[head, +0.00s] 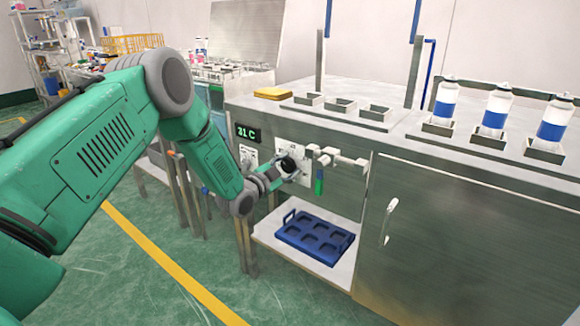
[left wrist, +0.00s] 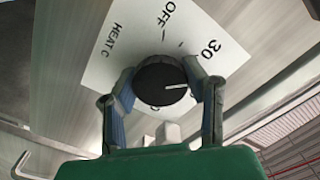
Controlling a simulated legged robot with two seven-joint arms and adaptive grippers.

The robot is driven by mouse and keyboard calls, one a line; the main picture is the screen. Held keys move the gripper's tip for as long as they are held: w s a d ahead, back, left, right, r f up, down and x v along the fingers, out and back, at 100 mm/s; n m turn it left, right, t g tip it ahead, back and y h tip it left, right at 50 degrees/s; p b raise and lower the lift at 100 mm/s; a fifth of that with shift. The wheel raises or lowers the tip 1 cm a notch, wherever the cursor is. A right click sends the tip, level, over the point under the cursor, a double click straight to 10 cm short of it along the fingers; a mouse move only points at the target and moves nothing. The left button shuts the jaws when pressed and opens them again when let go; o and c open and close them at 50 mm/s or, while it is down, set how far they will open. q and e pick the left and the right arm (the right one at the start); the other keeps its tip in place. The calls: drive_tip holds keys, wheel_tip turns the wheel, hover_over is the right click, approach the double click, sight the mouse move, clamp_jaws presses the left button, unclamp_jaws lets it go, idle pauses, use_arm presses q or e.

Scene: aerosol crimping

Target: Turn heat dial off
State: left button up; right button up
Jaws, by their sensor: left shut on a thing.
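The heat dial (left wrist: 160,78) is a round black knob with a white pointer line, on a white plate marked "HEAT C" (left wrist: 113,40), "OFF" and "30". The pointer points right in the left wrist view, below the "30" and away from "OFF" (left wrist: 168,14). My left gripper (left wrist: 163,95) is shut on the dial, one finger on each side. In the head view my left gripper (head: 284,170) is at the front panel, and the dial (head: 288,163) is partly hidden by it. My right gripper is not in view.
A green display (head: 247,133) reads 31 C, left of the dial. Pale valve fittings (head: 338,158) and a green-handled part (head: 319,183) sit close to its right. A blue tray (head: 315,236) is on the shelf below. Several cans (head: 496,110) stand on the worktop.

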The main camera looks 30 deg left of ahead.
use_arm(q)
drive_tip(key=shift+s+a+f, duration=0.1)
drive_tip(key=shift+s+f, duration=0.1)
drive_tip(key=shift+f, duration=0.25)
idle(0.3)
drive_tip(key=o, duration=1)
drive_tip(key=shift+c, duration=0.2)
drive_tip(key=shift+o, duration=1)
drive_tip(key=shift+r, duration=0.2)
drive_tip(key=s+a, duration=0.1)
drive_tip(key=s, duration=1.1)
